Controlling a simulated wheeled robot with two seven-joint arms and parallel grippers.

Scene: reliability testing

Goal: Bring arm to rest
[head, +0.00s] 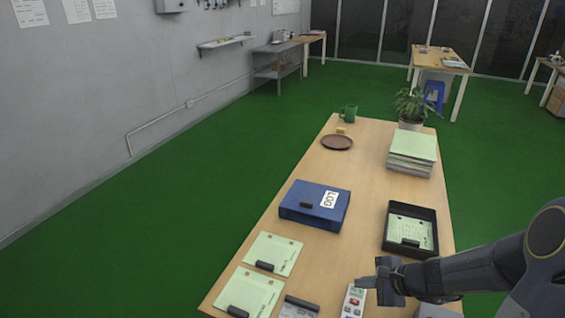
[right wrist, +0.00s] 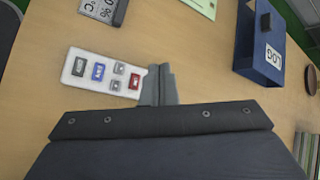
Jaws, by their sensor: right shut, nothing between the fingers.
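My right gripper (head: 364,282) reaches in from the right over the near end of the wooden table (head: 365,160). Its fingers are closed together and empty; they also show in the right wrist view (right wrist: 159,86). The fingertips are beside the end of a white button box (head: 352,302), close to its red button. The box also shows in the right wrist view (right wrist: 90,79), with grey, blue and red buttons. I cannot tell whether the fingers touch it. My left gripper is not in view.
A black tray (head: 434,248) with a green sheet lies just beyond my right arm. A blue log binder (head: 295,209), green sheets (head: 272,254) with dark clips and a small display device (head: 298,307) lie to the left. A paper stack (head: 411,155) and plant (head: 411,108) stand farther back.

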